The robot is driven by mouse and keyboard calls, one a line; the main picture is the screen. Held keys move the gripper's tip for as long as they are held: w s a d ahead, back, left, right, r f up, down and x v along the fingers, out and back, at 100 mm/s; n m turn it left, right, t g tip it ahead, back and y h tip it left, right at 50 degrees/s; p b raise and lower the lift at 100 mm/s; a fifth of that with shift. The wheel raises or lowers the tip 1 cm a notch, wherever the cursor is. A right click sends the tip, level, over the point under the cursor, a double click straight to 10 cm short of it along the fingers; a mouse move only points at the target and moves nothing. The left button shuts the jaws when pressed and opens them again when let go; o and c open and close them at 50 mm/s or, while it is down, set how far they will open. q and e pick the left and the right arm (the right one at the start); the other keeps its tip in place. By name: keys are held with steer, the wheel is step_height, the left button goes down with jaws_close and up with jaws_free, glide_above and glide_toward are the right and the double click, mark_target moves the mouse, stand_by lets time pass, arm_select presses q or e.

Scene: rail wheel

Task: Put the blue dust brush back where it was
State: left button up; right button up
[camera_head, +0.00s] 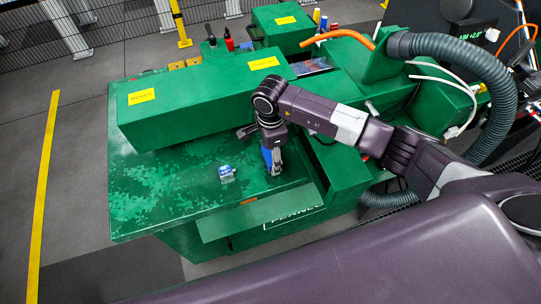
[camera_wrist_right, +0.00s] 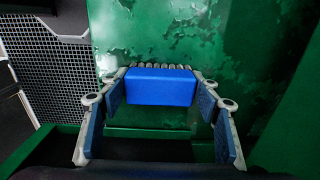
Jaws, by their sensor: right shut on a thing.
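The blue dust brush (camera_wrist_right: 160,88) shows in the right wrist view as a blue block with a row of grey bristle tufts along its far edge. It sits between the fingertips of my right gripper (camera_wrist_right: 160,90), which is shut on it. In the head view my right gripper (camera_head: 273,163) points down over the right part of the green machine's flat top, and a bit of blue shows at the fingers. I cannot tell whether the brush touches the surface. My left gripper is not in view.
The green machine table (camera_head: 150,205) has worn paint. A small blue and white item (camera_head: 227,173) lies on it, left of the gripper. A raised green housing (camera_head: 200,105) stands behind, and a green block (camera_head: 335,160) stands close on the right. The table's left part is clear.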

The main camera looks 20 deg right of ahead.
mark_target(270, 154)
steer(key=o, duration=1.2)
steer(key=shift+r+p, duration=0.3)
steer(key=shift+p, duration=0.05)
step_height(270, 154, up, 11)
steer(key=b, duration=0.4)
steer(key=shift+f+b, duration=0.2)
steer(key=shift+b, duration=0.15)
steer(key=shift+r, duration=0.6)
steer(key=shift+f, duration=0.1)
